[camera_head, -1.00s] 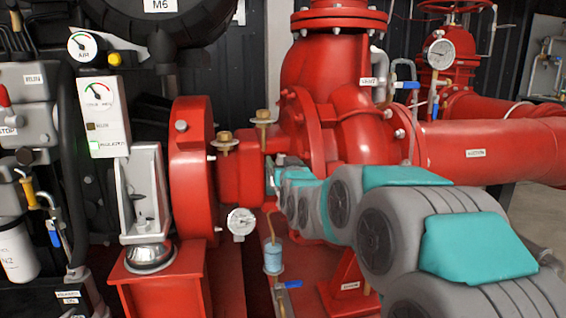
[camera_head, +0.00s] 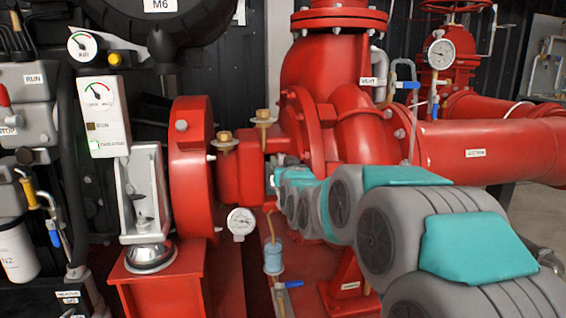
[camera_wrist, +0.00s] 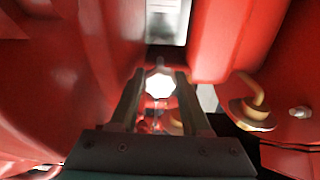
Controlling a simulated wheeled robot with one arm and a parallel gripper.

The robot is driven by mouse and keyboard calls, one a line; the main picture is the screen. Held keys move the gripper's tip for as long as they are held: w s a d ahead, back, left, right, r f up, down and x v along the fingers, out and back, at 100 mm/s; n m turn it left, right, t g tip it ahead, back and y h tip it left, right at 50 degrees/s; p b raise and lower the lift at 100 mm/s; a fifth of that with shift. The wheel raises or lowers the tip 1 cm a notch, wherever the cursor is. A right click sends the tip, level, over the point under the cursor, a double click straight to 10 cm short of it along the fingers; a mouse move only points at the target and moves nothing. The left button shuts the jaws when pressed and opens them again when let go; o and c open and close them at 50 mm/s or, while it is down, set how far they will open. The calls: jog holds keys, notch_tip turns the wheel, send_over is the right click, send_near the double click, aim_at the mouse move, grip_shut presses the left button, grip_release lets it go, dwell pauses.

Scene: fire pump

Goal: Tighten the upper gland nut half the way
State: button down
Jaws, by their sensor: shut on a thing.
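The upper gland nut (camera_wrist: 160,85) shows as a bright, overexposed faceted piece at the tips of my gripper (camera_wrist: 160,79) in the wrist view. The two dark fingers stand on either side of it and are shut on it. A threaded stud seems to run through it. In the head view my gripper (camera_head: 272,181) reaches into the gap beside the red pump casing (camera_head: 350,135). There the nut cannot be made out behind the wrist.
Red casing walls lie close on both sides of my gripper. Brass grease cups (camera_head: 264,117) stand above the shaft housing.

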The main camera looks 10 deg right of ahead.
jog(key=shift+m, duration=0.3)
jog(key=m+b, duration=0.1)
jog(key=m, duration=0.4)
jog(key=shift+f, duration=0.1)
jog(key=m, duration=0.6)
jog(key=shift+m+b, duration=0.4)
jog(key=shift+c, duration=1.8)
grip_release()
jog(key=shift+d, duration=0.1)
jog(key=s, duration=0.7)
jog(key=shift+s, duration=0.4)
